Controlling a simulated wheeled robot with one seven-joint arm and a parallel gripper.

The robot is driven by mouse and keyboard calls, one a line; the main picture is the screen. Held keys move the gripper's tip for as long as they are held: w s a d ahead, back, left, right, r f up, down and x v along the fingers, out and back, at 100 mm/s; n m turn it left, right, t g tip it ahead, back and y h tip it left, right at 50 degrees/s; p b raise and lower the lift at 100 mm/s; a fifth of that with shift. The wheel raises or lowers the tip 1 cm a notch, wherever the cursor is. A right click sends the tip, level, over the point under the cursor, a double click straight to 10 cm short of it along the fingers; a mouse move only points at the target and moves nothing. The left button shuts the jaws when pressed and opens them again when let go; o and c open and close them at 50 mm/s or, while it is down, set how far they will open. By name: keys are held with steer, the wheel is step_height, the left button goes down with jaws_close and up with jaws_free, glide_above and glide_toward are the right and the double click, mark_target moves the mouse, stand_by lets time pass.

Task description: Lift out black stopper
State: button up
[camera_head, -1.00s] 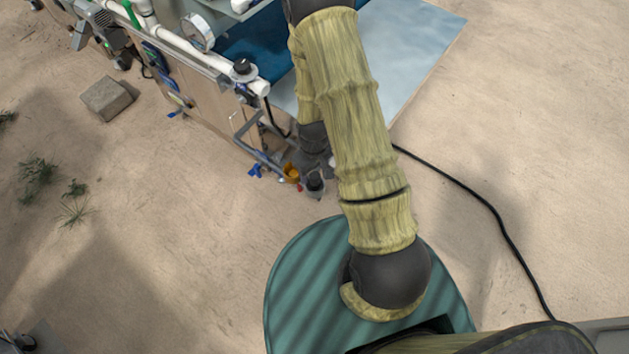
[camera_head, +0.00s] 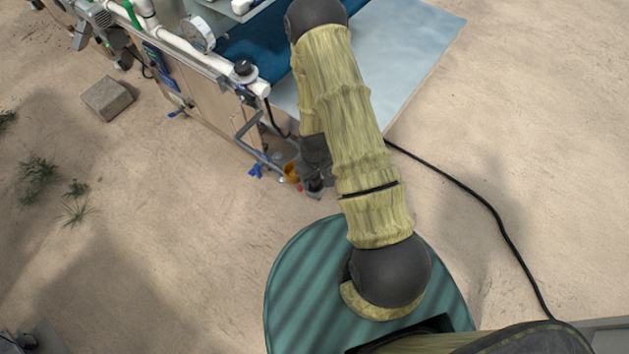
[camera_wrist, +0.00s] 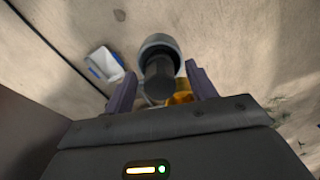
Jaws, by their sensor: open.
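The black stopper (camera_wrist: 160,78) is a dark round plug that shows in the wrist view, standing out of a round grey holder (camera_wrist: 158,45). My gripper (camera_wrist: 160,69) is open, with one finger to each side of the stopper and none visibly touching it. In the head view my gripper (camera_head: 318,163) is over the stopper (camera_head: 314,184), beside the corner of the machine. My gripper and arm partly cover the stopper there.
An orange-yellow part (camera_head: 291,172) is close beside the stopper and also shows in the wrist view (camera_wrist: 181,96). The machine (camera_head: 212,98) with its pipes stands to the left. A black cable (camera_head: 470,196) lies on the sand to the right. A stone block (camera_head: 107,98) lies farther left.

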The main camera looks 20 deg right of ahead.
steer(key=shift+c, duration=0.5)
steer(key=c, duration=1)
step_height(320, 180, up, 10)
steer(key=shift+r, duration=0.1)
